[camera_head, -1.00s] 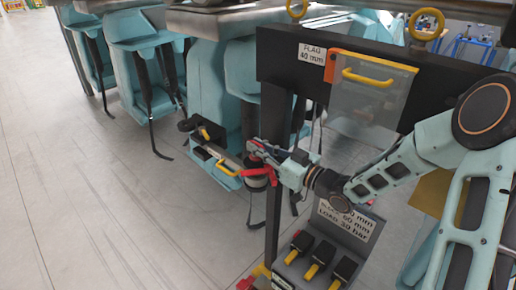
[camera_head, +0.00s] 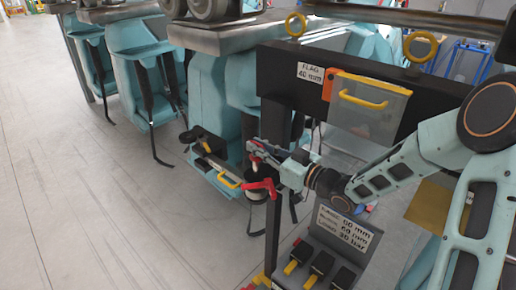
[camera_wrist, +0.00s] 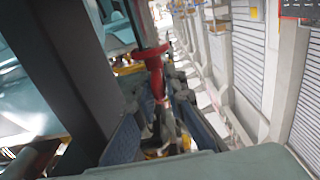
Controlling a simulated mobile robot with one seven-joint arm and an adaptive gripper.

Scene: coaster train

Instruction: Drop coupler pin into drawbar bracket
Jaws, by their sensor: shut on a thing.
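My gripper (camera_head: 254,155) is shut on a slim reddish piece, seemingly the coupler pin, whose red shaft (camera_wrist: 158,88) rises from between the jaws in the wrist view. A red cross-shaped part (camera_wrist: 152,51) lies at the far end of that shaft; I cannot tell if they are one piece. In the head view a red handle-like part (camera_head: 260,187) shows just below the gripper, by a dark cylinder (camera_head: 257,197) with a pale top.
Teal seats (camera_head: 145,85) hang at left. A sloped panel (camera_head: 345,232) and yellow-marked levers (camera_head: 318,265) are below right. Floor at left is clear.

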